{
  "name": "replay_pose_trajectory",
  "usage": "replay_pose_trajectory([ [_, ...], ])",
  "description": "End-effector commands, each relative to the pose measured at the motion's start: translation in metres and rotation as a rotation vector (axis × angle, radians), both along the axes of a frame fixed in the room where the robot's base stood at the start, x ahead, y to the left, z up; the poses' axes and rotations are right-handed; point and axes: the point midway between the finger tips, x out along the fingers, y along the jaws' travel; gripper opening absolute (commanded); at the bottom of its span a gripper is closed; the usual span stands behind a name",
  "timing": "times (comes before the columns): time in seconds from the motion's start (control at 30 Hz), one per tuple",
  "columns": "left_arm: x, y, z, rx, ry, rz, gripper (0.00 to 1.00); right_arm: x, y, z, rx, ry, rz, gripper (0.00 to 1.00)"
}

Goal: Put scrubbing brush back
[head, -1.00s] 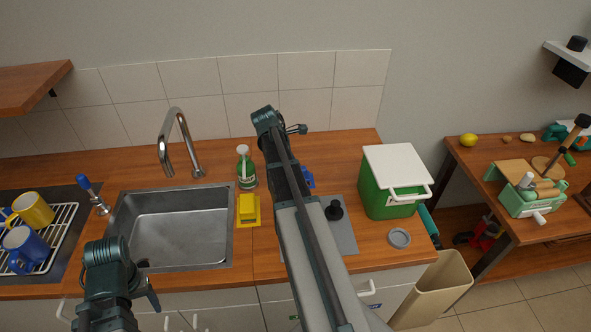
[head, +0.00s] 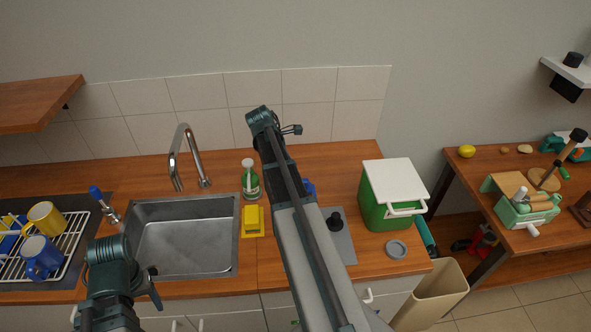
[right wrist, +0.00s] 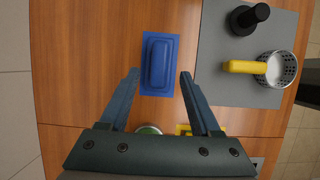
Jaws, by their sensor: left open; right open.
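A blue block-shaped item (right wrist: 160,62), perhaps the scrubbing brush, lies on a blue mat (right wrist: 146,90) in the right wrist view. In the head view only a blue bit (head: 309,187) shows beside my right arm. My right gripper (right wrist: 158,73) is open and empty above the counter, with the blue item between and beyond its fingers. A yellow-handled item (right wrist: 243,67) lies with its handle over a grey mat (right wrist: 220,25). My left gripper (head: 154,290) is open at the lower left, in front of the sink. No bristles are clear in either view.
A green bottle (head: 250,180) and yellow sponge (head: 252,217) stand right of the sink (head: 180,240). A black upright item (head: 335,222), a green box with a white lid (head: 392,190) and a grey ring (head: 397,250) are farther right. A mug rack is left.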

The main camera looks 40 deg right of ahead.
Motion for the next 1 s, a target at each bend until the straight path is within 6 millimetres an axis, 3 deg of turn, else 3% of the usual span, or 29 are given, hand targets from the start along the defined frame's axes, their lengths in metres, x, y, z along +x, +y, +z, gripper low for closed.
replay_pose_trajectory([
  [0.03, 0.000, 0.000, 0.016, 0.000, 0.000, 0.000, 0.65, 0.003, 0.003, 0.016, 0.000, 0.000, 0.002, 0.64],
  [0.3, 0.000, 0.000, 0.051, 0.000, 0.000, -0.001, 0.65, 0.011, 0.015, 0.051, 0.000, 0.000, 0.001, 0.64],
  [0.8, 0.000, 0.000, 0.055, 0.000, 0.000, -0.002, 0.65, 0.014, 0.022, 0.055, 0.000, -0.002, 0.000, 0.64],
  [0.87, 0.000, 0.000, 0.055, 0.000, 0.000, -0.002, 0.65, 0.014, 0.032, 0.054, -0.001, -0.013, -0.008, 0.64],
  [0.97, 0.000, 0.000, 0.055, 0.000, 0.000, -0.002, 0.65, 0.015, 0.078, 0.052, 0.000, -0.057, -0.044, 0.64],
  [1.0, 0.000, 0.000, 0.055, 0.000, 0.000, -0.002, 0.65, 0.014, 0.104, 0.051, 0.001, -0.084, -0.070, 0.64],
])
